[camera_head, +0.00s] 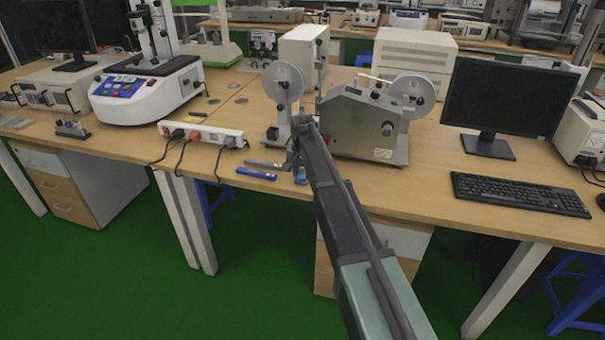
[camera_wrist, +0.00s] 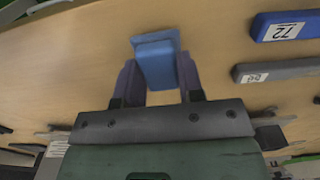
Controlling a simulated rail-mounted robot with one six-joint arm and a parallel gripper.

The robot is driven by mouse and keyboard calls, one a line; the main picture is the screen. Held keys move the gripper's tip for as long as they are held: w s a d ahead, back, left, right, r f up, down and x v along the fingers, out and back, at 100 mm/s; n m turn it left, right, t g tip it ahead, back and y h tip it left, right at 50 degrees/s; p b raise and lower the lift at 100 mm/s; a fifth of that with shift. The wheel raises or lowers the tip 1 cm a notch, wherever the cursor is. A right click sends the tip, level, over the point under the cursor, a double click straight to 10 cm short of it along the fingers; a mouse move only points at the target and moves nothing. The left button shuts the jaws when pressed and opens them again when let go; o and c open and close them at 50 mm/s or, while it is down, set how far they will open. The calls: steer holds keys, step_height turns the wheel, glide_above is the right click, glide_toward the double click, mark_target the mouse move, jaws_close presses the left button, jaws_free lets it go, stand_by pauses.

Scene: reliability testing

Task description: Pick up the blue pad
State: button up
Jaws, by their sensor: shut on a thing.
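The blue pad (camera_wrist: 156,62) is a small block between the two fingers of my gripper (camera_wrist: 157,72) in the wrist view. The fingers are shut on its sides, and its far end sticks out past the fingertips. In the head view my gripper (camera_head: 299,158) is at the front part of the wooden table, and the blue pad (camera_head: 300,175) shows only as a small blue patch below it, partly hidden by my arm. I cannot tell whether the pad touches the table.
A power strip (camera_head: 201,134) with cables is further left. A grey machine with reels (camera_head: 362,125) stands close on the right, near a monitor (camera_head: 508,98) and keyboard (camera_head: 518,194).

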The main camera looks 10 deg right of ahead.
mark_target(303, 173)
step_height(303, 173, up, 19)
steer(key=p, duration=1.8)
steer(key=shift+r+p, duration=0.2)
steer(key=shift+p, duration=0.15)
